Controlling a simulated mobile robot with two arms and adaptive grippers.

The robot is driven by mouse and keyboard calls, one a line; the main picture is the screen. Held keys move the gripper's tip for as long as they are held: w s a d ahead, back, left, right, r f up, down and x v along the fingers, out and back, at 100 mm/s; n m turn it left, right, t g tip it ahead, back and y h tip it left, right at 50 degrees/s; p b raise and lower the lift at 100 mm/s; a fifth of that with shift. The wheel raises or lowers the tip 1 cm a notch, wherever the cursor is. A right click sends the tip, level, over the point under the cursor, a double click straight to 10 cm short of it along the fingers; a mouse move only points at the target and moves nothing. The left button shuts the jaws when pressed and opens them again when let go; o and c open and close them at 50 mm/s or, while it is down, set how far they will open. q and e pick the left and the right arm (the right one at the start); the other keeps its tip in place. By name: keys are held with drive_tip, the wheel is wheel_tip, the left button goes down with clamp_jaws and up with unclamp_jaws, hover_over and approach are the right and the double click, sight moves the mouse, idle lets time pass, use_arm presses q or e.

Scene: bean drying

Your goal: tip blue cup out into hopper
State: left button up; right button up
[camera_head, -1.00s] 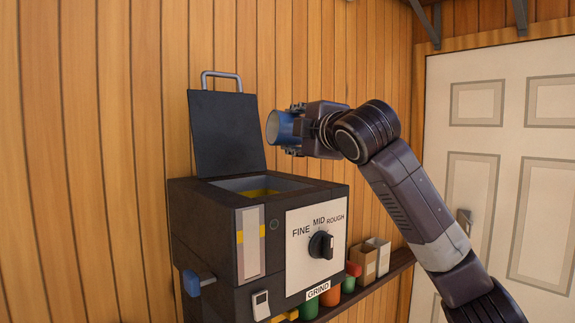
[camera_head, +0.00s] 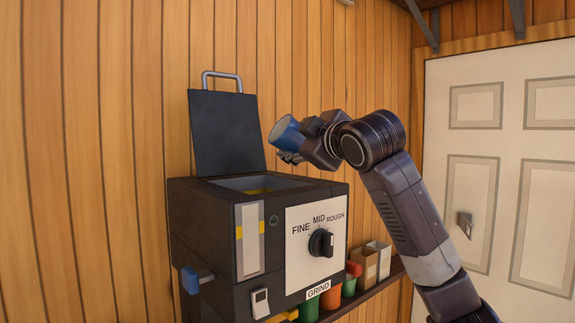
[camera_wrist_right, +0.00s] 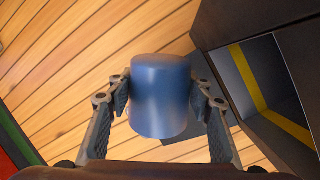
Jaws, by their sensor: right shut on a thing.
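The blue cup (camera_head: 284,134) is held by my right gripper (camera_head: 300,140), above and to the right of the hopper opening. The cup is tilted, its mouth facing left and somewhat up. In the right wrist view my right gripper (camera_wrist_right: 163,105) has its fingers on both sides of the blue cup (camera_wrist_right: 161,95). The hopper (camera_head: 262,185) is the open top of the dark grinder, with a yellow stripe inside. It also shows at the right of the wrist view (camera_wrist_right: 243,85). The cup's contents are hidden. My left gripper is out of view.
The grinder's black lid (camera_head: 226,133) stands open behind the hopper. The dial panel (camera_head: 316,243) faces front, and a blue handle (camera_head: 194,281) sticks out at left. A shelf at right holds small boxes (camera_head: 370,262) and coloured containers. A white door (camera_head: 500,170) is at right.

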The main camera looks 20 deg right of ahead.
drive_tip(key=shift+w+f, duration=0.1)
drive_tip(key=shift+w, duration=0.05)
drive_tip(key=shift+f+m+b, duration=0.35)
drive_tip(key=shift+f+m, duration=0.1)
drive_tip(key=shift+m, duration=0.45)
drive_tip(key=shift+f+m, duration=0.3)
drive_tip(key=shift+m, duration=0.5)
drive_tip(key=m, duration=0.2)
drive_tip(key=shift+s+a+f+m+b, duration=0.1)
drive_tip(key=shift+s+a+m+b, duration=0.1)
drive_tip(key=shift+a+m+b, duration=0.1)
drive_tip(key=shift+w, duration=0.1)
